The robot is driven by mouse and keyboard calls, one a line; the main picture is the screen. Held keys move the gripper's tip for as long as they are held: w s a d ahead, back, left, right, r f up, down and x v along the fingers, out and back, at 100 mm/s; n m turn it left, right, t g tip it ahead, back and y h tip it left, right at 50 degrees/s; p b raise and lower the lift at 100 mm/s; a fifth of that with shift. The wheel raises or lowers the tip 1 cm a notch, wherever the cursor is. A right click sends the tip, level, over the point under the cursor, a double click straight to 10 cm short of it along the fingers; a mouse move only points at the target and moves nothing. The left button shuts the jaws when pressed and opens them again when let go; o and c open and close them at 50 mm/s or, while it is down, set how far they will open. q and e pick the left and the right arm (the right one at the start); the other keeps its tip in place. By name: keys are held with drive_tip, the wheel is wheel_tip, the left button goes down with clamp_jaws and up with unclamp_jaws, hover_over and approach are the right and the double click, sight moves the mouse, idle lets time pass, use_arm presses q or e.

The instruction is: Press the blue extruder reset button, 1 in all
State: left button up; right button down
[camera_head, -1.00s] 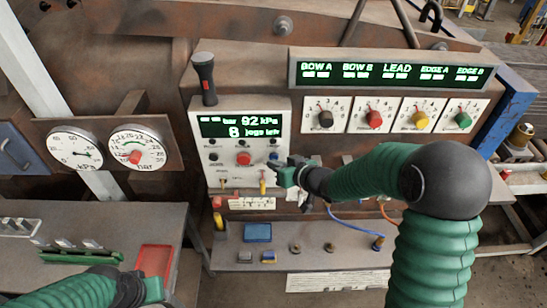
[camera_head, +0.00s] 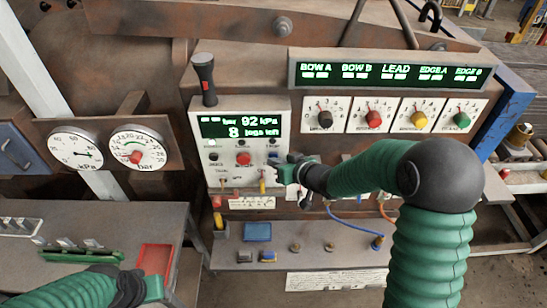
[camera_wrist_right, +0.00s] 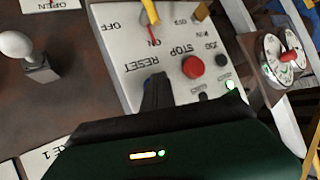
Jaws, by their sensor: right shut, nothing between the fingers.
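The control box (camera_head: 198,150) has a green-lit display reading 92 kPa and 8 jogs left. A red button (camera_head: 243,158) sits mid-face; in the wrist view it is the STOP button (camera_wrist_right: 193,67). A small bluish spot (camera_head: 273,155) to its right in the head view looks like the blue reset button. My right gripper (camera_head: 281,170) is shut and empty at the box's right side. In the wrist view its dark fingertips (camera_wrist_right: 154,90) lie over the panel beside the RESET label and hide the button there; contact cannot be told. My left gripper (camera_head: 143,289) is low at the left, fingers unclear.
A black-handled lever (camera_head: 205,80) stands above the box. Several coloured knobs (camera_head: 373,118) are to its right under a lit sign (camera_head: 390,72). Two gauges (camera_head: 137,150) are at the left. A shelf with connectors and a blue cable (camera_head: 350,222) lies below. A red tray (camera_head: 155,259) is near my left gripper.

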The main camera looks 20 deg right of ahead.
drive_tip(key=shift+s+a, duration=0.15)
drive_tip(key=shift+s, duration=0.7)
drive_tip(key=s, duration=0.2)
drive_tip(key=s+a, duration=0.1)
drive_tip(key=s, duration=0.2)
drive_tip(key=shift+a+b, duration=0.2)
drive_tip(key=shift+b, duration=0.15)
drive_tip(key=shift+w, duration=0.15)
